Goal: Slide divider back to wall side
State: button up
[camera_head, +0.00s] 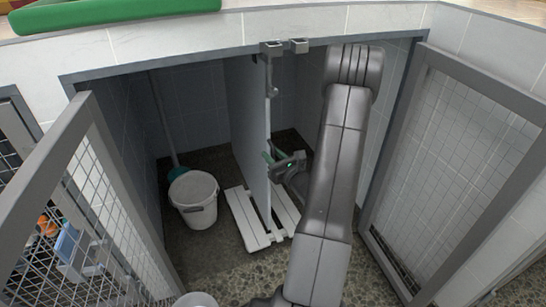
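The divider (247,130) is a tall light-grey panel standing upright inside the kennel, its front edge towards me. It splits the space into a wider left part and a narrower right part. Metal brackets (271,48) sit at the top rail by its upper front corner. My gripper (268,156) is at the divider's front edge, a little below mid-height, coming from the right. My arm hides much of the right part.
A white lidded bucket (194,192) and a green-based pole (177,172) stand in the left part. A white slatted board (244,220) lies on the floor beneath the divider. Mesh doors stand open at left (75,200) and right (455,165). A green roll (110,13) lies on top.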

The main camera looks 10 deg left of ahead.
jog(key=shift+c, duration=0.2)
grip_shut()
jog(key=shift+d, duration=0.1)
